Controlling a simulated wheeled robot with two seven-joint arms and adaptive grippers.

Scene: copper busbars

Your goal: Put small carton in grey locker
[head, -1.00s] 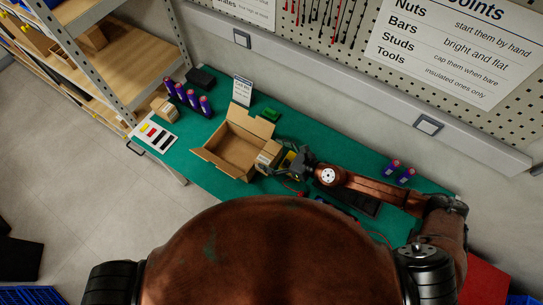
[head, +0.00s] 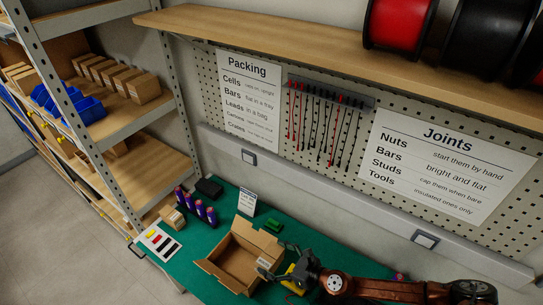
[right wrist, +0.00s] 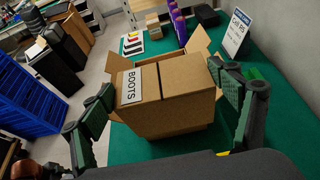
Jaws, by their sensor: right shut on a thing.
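The small carton (right wrist: 168,100) is a brown cardboard box with a white label reading BOOTS, seen large in the right wrist view. My right gripper (right wrist: 165,118) has one green-padded finger on each side of it and is shut on it. In the head view my right gripper (head: 292,277) is beside the open cardboard box (head: 222,274), and the carton is mostly hidden there. In the right wrist view the open box's flaps show behind the carton. I cannot make out a grey locker for certain. My left gripper is not in view.
The green table (head: 188,254) also bears purple cylinders (head: 199,208), a small brown box (head: 173,217), a sign (head: 246,203) and a white card (head: 158,241). A metal shelf rack (head: 130,130) stands at left. Dark cabinets (right wrist: 58,68) and blue crates (right wrist: 25,100) show in the wrist view.

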